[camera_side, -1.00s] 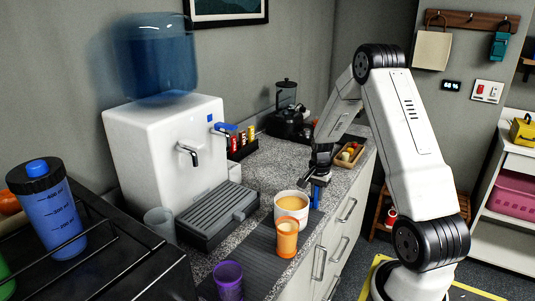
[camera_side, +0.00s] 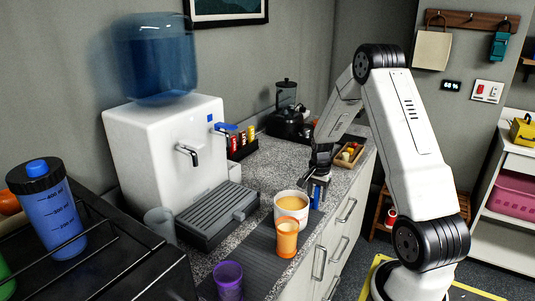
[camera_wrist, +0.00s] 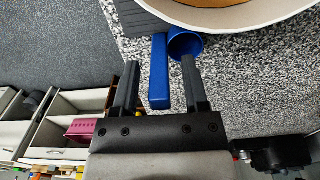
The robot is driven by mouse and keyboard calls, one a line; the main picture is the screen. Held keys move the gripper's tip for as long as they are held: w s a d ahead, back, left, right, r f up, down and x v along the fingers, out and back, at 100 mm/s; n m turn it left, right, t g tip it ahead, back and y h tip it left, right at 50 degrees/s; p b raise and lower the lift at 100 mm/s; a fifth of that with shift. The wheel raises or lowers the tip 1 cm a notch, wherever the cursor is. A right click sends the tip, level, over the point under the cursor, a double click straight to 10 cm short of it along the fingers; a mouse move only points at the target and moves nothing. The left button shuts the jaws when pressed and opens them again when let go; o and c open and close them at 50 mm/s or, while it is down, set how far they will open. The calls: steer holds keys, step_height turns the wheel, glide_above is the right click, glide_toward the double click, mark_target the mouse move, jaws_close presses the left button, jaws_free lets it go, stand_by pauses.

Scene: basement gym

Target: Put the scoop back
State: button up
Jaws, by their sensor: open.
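The blue scoop (camera_wrist: 159,85) shows clearly in the wrist view, with its cup (camera_wrist: 185,43) toward the top and its handle pointing down the picture. It is beside the white tub (camera_wrist: 215,17), outside its rim. In the side view the white tub (camera_side: 291,220) stands on the counter with tan contents inside. My gripper (camera_wrist: 160,66) is open, one finger on each side of the scoop handle, with gaps left.
An orange cup (camera_side: 287,238) stands close in front of the tub, and a purple cup (camera_side: 229,280) is nearer the camera. A white water dispenser (camera_side: 165,150) with a drip tray (camera_side: 217,215) stands left. A small wooden tray (camera_side: 348,154) lies behind my gripper.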

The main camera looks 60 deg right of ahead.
step_height(320, 180, up, 12)
stand_by(0.6)
steer(key=shift+a, duration=0.1)
stand_by(0.4)
steer(key=shift+w+a, duration=0.15)
steer(key=shift+a, duration=0.15)
steer(key=a+n, duration=0.4)
steer(key=a, duration=0.3)
steer(key=a+f+n+t, duration=0.1)
steer(key=a+n, duration=0.3)
steer(key=a, duration=0.3)
steer(key=w+a+n, duration=0.1)
steer(key=a+n, duration=0.3)
steer(key=a, duration=0.4)
steer(key=shift+a+f+t, duration=0.1)
steer(key=shift+f+t, duration=0.3)
steer(key=s+a+f+n, duration=0.1)
steer(key=s+a+n, duration=0.3)
steer(key=a+n, duration=0.2)
steer(key=shift+s+a+f+t, duration=0.2)
steer(key=shift+s+a+t, duration=0.15)
steer(key=shift+a, duration=0.95)
steer(key=shift+w, duration=0.1)
